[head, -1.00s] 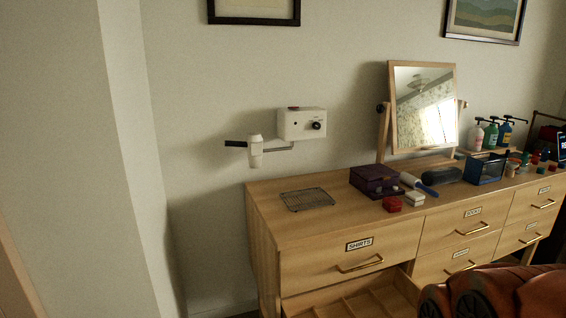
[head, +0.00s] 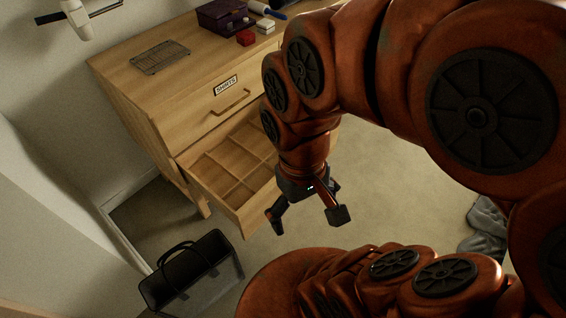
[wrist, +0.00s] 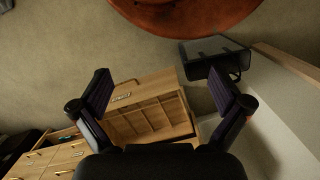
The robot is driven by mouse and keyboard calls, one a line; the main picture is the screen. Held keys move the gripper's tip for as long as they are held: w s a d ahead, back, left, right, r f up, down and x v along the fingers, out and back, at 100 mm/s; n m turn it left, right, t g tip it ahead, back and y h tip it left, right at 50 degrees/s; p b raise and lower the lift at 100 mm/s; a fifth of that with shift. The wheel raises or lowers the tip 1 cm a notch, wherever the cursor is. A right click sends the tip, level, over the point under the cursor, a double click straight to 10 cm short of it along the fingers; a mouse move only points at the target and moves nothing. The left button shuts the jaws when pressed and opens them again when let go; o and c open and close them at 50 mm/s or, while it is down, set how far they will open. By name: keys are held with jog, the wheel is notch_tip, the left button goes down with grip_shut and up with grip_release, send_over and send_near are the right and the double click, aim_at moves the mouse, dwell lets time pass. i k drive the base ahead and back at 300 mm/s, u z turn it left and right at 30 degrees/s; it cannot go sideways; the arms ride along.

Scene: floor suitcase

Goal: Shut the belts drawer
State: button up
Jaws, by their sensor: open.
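A wooden drawer with a divided, empty interior (head: 216,182) stands pulled out below the drawer labelled SHIRTS (head: 226,86). Its own label does not show in the head view, so I cannot confirm that it is the belts drawer. My arm hides its right part. The wrist view also shows the open drawer (wrist: 152,118), with a handle and a label too small to read at its upper left. My gripper (head: 308,214) is open and empty, pointing down in front of the open drawer, apart from it. Its two fingers (wrist: 161,84) are spread wide in the wrist view.
A dark bag (head: 192,275) stands on the floor left of the open drawer's front. A wire rack (head: 160,57), a purple box (head: 221,15) and a red box (head: 245,38) sit on the dresser top. Grey cloth (head: 487,225) lies at right.

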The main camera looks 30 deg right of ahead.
aim_at(232, 165)
jog(key=z, duration=1.65)
jog(key=k, duration=0.7)
jog(key=u, duration=1.25)
jog(key=i, duration=0.5)
